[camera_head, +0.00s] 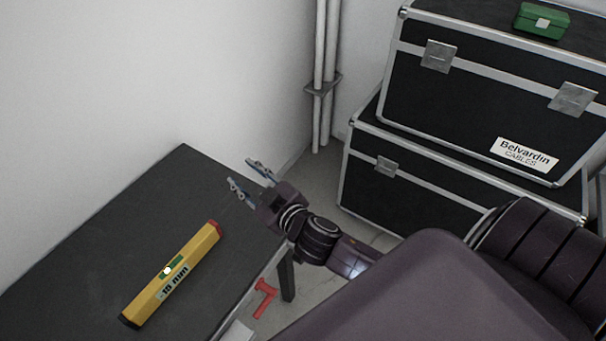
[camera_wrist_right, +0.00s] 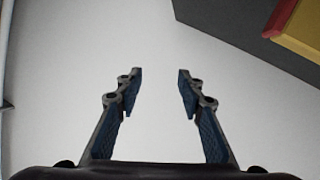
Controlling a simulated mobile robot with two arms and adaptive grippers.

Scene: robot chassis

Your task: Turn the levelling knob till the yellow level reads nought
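The yellow level (camera_head: 198,247) lies aslant on the dark table, with a green vial and a label that seems to read 15 mm with a minus sign. Its yellow and red end also shows in the right wrist view (camera_wrist_right: 302,25). My right gripper (camera_head: 241,174) is open and empty, beyond the level's red end and near the table's right edge; its spread fingers fill the middle of the right wrist view (camera_wrist_right: 157,85). A red T-shaped piece (camera_head: 264,298) shows low beside the table; I cannot tell whether it is the levelling knob. My left gripper is out of view.
The dark table (camera_head: 150,190) stands against a white wall. Two black cases (camera_head: 470,85) are stacked at the right, with a green box (camera_head: 542,21) on top. Pale pipes (camera_head: 325,70) run down the corner. Bare floor lies between table and cases.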

